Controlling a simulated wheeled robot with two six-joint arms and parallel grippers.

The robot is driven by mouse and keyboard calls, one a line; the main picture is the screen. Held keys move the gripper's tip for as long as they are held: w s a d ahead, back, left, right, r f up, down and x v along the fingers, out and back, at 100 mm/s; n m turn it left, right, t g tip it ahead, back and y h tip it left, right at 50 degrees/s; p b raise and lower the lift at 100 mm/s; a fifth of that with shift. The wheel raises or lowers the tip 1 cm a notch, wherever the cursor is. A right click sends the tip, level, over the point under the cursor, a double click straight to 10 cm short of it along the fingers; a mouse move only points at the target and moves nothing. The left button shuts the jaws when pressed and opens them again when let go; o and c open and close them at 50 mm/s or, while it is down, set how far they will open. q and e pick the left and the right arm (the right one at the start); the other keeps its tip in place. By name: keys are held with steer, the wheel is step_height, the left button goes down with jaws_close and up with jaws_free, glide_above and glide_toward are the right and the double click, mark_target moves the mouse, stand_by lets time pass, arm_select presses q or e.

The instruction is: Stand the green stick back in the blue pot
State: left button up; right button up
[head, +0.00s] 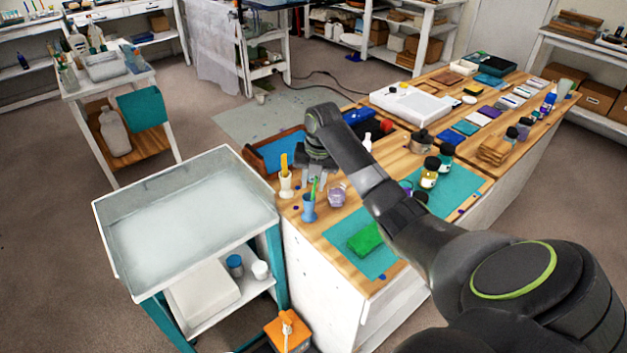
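The blue pot (309,208) stands upright on the wooden bench top near its left end. The green stick (314,187) stands up in the pot's mouth, leaning slightly right; its upper part is close to my gripper. My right gripper (315,177) reaches in from the right, pointing down right above the pot. Its fingertips look apart, one to each side of the stick's top, with no clear contact. My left gripper is not in view.
A white pot with a yellow stick (285,165) stands just behind and left of the blue pot. A purple-grey jar (337,196) is close on the right. A green block (364,239) lies on a teal mat (345,228). A tray cart (190,218) adjoins the bench.

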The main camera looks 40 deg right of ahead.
steer(key=r, duration=0.3)
steer(key=r+b, duration=0.1)
steer(key=r, duration=0.1)
steer(key=shift+s+d, duration=0.2)
steer(key=shift+d, duration=0.05)
step_height(320, 180, up, 12)
steer(key=s+p, duration=0.1)
steer(key=p, duration=0.9)
steer(key=shift+s+d, duration=0.25)
steer(key=shift+d, duration=0.05)
